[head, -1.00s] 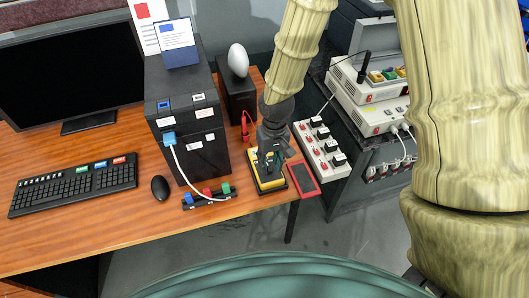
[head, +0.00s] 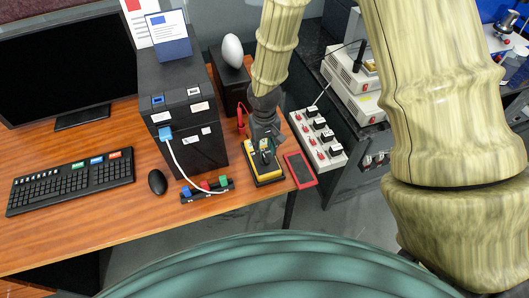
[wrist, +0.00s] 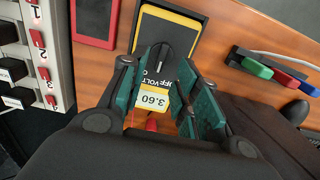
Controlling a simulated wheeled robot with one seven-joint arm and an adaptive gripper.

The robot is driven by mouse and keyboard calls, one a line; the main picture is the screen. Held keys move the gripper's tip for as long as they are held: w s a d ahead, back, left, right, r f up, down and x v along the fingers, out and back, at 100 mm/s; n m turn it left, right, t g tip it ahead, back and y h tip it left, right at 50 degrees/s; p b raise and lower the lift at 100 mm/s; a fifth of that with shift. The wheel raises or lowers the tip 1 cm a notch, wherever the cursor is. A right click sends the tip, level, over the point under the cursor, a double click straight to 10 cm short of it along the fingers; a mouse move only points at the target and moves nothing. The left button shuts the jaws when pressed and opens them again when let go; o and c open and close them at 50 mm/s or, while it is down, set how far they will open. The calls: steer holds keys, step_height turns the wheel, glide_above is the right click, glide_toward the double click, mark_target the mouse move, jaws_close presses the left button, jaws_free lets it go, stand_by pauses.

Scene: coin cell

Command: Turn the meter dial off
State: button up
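The yellow and black meter (head: 263,173) lies on the desk near its right edge. In the wrist view the meter (wrist: 181,24) appears upside down, with a display reading 3.60 (wrist: 152,100). Its dark round dial (wrist: 158,62) bears a pale pointer line and has printed lettering beside it, including "OFF" and "VOLT". I cannot tell which setting the pointer marks. My gripper (head: 265,148) is over the meter, pointing down. In the wrist view its teal fingers (wrist: 160,80) are apart with the dial between or just below their tips. I cannot tell whether they touch it.
A red-framed device (head: 301,170) lies right of the meter, by a white switch strip (head: 318,140). A black tower (head: 180,110) stands to the left, with a small rack of coloured plugs (head: 207,190) before it. Red leads (head: 241,120) are behind the meter.

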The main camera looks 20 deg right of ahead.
mark_target(264, 156)
steer(key=shift+f, duration=1.9)
jaws_close()
